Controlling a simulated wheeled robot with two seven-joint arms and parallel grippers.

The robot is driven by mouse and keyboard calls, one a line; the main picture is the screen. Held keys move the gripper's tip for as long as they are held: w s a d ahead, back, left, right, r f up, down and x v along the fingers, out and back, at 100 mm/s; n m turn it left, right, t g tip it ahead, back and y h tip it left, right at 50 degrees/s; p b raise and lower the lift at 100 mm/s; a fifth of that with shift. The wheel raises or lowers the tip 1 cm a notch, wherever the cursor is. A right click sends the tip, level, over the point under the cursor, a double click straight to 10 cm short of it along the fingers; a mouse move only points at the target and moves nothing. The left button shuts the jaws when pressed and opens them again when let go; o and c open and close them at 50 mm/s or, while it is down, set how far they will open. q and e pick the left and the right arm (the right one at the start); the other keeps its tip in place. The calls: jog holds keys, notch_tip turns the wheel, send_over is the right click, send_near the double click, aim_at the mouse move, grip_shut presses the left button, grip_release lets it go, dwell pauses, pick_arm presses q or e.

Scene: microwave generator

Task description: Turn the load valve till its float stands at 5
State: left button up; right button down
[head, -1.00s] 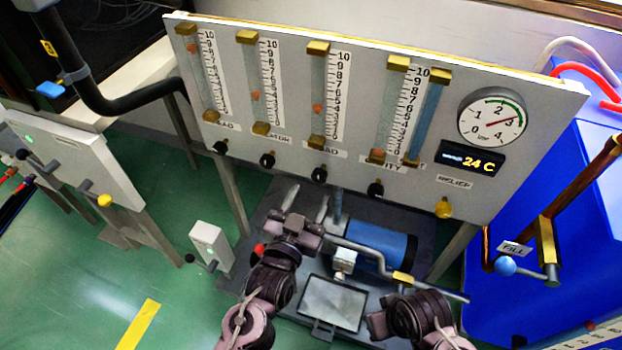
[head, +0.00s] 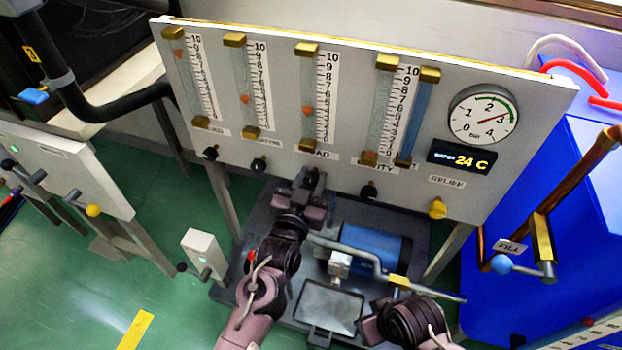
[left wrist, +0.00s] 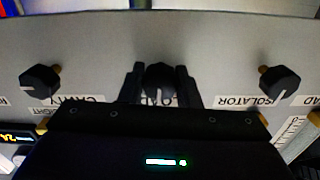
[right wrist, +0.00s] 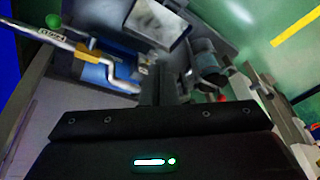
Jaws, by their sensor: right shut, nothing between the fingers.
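The load valve is a black knob with a white pointer line (left wrist: 160,80), third from the left on the grey panel. In the left wrist view it sits between the two fingers of my left gripper (left wrist: 160,88), which are spread to either side of it. In the head view my left gripper (head: 312,182) covers the knob. Above it, the load tube's orange float (head: 307,112) stands near the middle of its scale (head: 325,100); the exact figure is too small to read. My right gripper (right wrist: 163,85) is shut and empty, away from the panel.
The isolator knob (left wrist: 278,82) and cavity knob (left wrist: 40,83) flank the load knob. A yellow relief knob (head: 438,208) is farther right. A bent grey pipe (head: 365,260) and blue cylinder (head: 375,250) lie below the panel. A blue tank (head: 560,230) stands at right.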

pick_arm(q)
jog(key=c, duration=0.4)
jog(key=n+p, duration=0.2)
jog(key=shift+r+p, duration=0.15)
jog(key=shift+p, duration=0.25)
jog(key=shift+f, duration=0.2)
pick_arm(e)
jog(key=d, duration=0.1)
jog(key=s+d+g, duration=0.1)
jog(key=d+r+h, duration=0.1)
jog(key=shift+s+m+g, duration=0.2)
jog(key=shift+m+g, duration=0.1)
jog(key=shift+g, duration=0.1)
pick_arm(q)
jog(key=o, duration=1)
jog(key=shift+c, duration=0.2)
pick_arm(e)
jog(key=shift+r, duration=0.1)
